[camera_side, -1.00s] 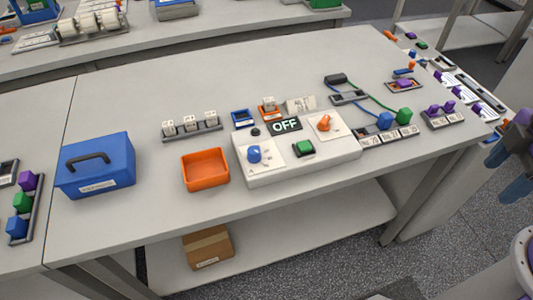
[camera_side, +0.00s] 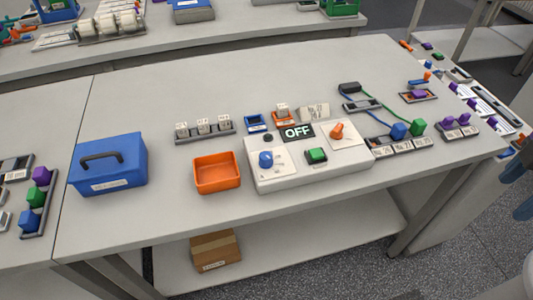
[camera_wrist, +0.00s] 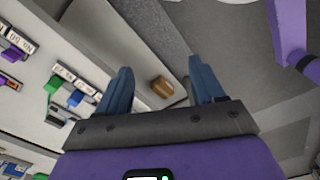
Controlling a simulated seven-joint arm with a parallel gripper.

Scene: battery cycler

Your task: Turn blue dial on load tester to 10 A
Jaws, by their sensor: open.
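The load tester (camera_side: 290,178) is a white box on the table with a display reading OFF (camera_side: 297,132). Its blue dial (camera_side: 266,160) sits on the left of the top face; the scale marks around it are too small to read. An orange dial (camera_side: 337,131) is at the right and a green button (camera_side: 316,155) is between them. My gripper (camera_wrist: 160,88) is open and empty in the wrist view, its two blue fingers apart, away from the tester. In the side view only a bit of blue (camera_side: 524,207) shows at the right edge.
An orange tray (camera_side: 217,186) and a blue case (camera_side: 108,165) stand left of the tester. Racks with blue and green blocks (camera_side: 400,131) and cables lie to its right. The table's front strip is clear. A cardboard box (camera_side: 216,251) sits on the lower shelf.

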